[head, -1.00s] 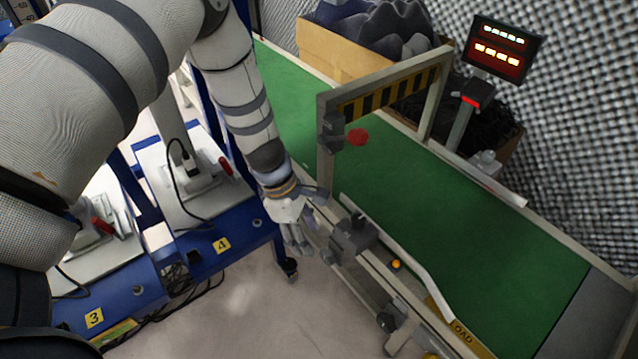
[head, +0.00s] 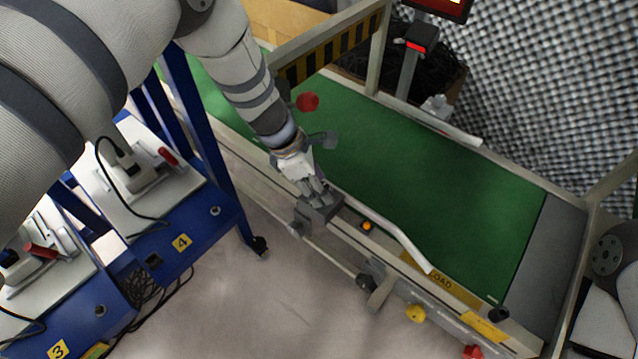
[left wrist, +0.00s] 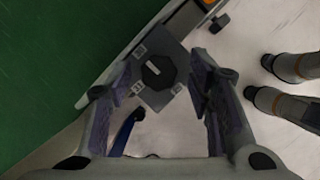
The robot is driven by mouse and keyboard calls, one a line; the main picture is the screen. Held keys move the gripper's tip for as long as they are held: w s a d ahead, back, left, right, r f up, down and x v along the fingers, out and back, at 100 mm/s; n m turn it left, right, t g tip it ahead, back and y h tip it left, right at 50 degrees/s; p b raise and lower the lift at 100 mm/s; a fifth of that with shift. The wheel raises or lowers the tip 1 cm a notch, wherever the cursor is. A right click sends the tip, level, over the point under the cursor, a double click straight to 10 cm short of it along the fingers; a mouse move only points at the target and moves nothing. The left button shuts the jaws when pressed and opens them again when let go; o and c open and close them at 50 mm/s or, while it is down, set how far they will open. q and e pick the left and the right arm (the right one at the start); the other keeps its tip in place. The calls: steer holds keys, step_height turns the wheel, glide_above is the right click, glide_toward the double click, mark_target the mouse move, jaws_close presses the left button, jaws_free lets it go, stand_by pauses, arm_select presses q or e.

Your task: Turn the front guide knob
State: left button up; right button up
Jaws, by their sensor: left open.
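A dark eight-sided knob (left wrist: 158,72) sits on a grey block at the front edge of the green conveyor; I take it for the front guide knob. In the left wrist view it lies between my open left fingers (left wrist: 163,95), apart from both. In the head view my left gripper (head: 315,187) points down at the grey block (head: 320,212), by the near end of the white guide rail (head: 400,240). The hand hides the knob's top there. My right gripper is not in view.
The green belt (head: 440,180) lies behind the block, under a striped gantry (head: 335,48) with a red disc (head: 307,101). An orange button (head: 367,226), a yellow knob (head: 415,313) and a red knob (head: 473,352) line the front.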

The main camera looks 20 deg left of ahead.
arm_select(q)
steer(key=shift+f, duration=0.2)
jaws_close()
